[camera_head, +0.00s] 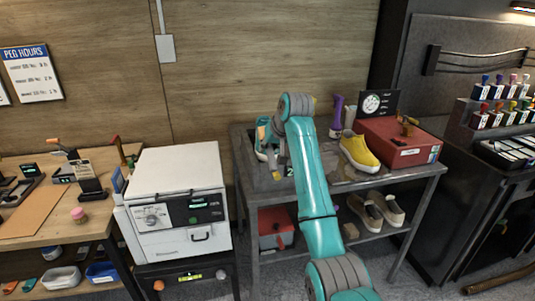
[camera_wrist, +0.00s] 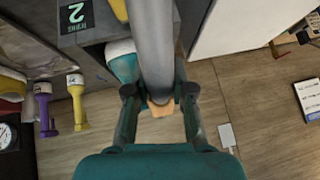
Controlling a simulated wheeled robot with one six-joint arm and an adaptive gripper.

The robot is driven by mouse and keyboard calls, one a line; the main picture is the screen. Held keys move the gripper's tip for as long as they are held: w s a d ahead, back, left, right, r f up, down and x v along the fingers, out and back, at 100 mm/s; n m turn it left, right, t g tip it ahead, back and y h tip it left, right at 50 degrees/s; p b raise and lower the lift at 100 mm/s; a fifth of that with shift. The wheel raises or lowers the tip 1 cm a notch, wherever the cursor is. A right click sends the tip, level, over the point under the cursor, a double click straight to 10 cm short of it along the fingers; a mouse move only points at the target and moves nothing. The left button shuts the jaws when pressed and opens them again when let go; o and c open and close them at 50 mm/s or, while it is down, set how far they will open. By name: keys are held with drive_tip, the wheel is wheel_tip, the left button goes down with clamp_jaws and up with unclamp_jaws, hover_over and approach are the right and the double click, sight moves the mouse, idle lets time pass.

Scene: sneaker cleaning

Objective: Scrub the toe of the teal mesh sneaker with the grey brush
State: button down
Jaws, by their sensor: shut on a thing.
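The teal sneaker (camera_head: 262,136) stands at the left end of the grey table, partly hidden behind my arm. Part of its teal and white body also shows in the wrist view (camera_wrist: 122,62), beside and behind the brush. My gripper (camera_wrist: 160,95) is shut on the grey brush (camera_wrist: 152,40), whose thick grey shaft runs up between the fingers. In the head view my gripper (camera_head: 281,150) is low beside the sneaker, mostly hidden by my arm. The brush's bristles are not visible. I cannot tell whether the brush touches the toe.
A dark tag marked 2 (camera_wrist: 75,15) is near the sneaker. A white machine (camera_head: 178,190) stands left of the table.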

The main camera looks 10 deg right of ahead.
drive_tip(key=shift+s+r, duration=0.15)
drive_tip(key=shift+r, duration=0.5)
drive_tip(key=shift+s+r, duration=0.2)
drive_tip(key=shift+r, duration=0.55)
drive_tip(key=shift+s+r, duration=0.2)
drive_tip(key=shift+r, duration=0.5)
